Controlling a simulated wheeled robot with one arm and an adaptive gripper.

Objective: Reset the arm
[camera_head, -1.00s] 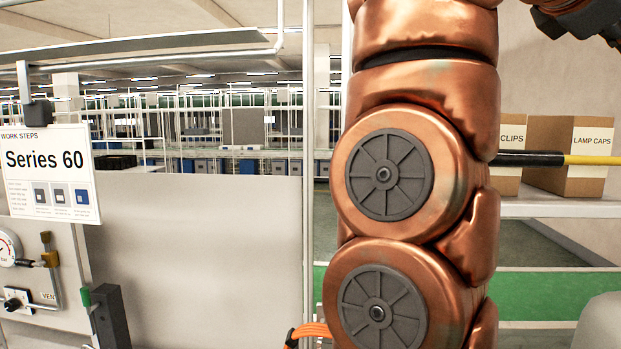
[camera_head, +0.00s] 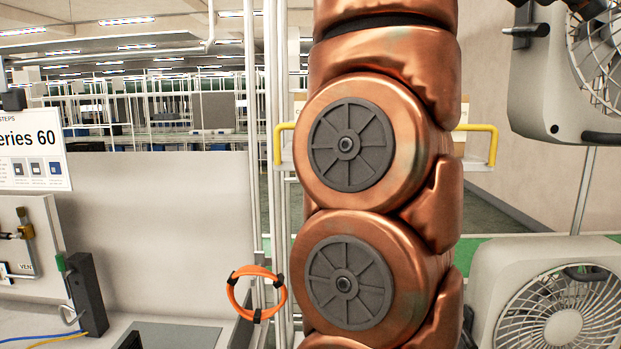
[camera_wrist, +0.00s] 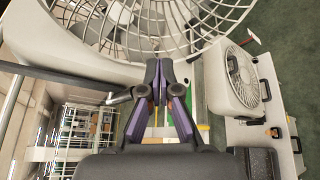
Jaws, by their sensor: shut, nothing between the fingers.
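My gripper (camera_wrist: 161,82) shows in the wrist view, its dark and purple fingers drawn together with nothing between them. It points toward a large fan (camera_wrist: 150,25) with a wire grille, whose pale housing lies just beyond the fingertips; I cannot tell whether they touch. My copper arm stands upright across the middle of the head view, and my gripper is out of that view.
Fans stand at the right of the head view, one high (camera_head: 540,90) and one low (camera_head: 560,310). A second fan (camera_wrist: 238,80) shows in the wrist view. At left are the Series 60 sign (camera_head: 35,155), a VENT panel (camera_head: 30,240) and an orange cable coil (camera_head: 256,293).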

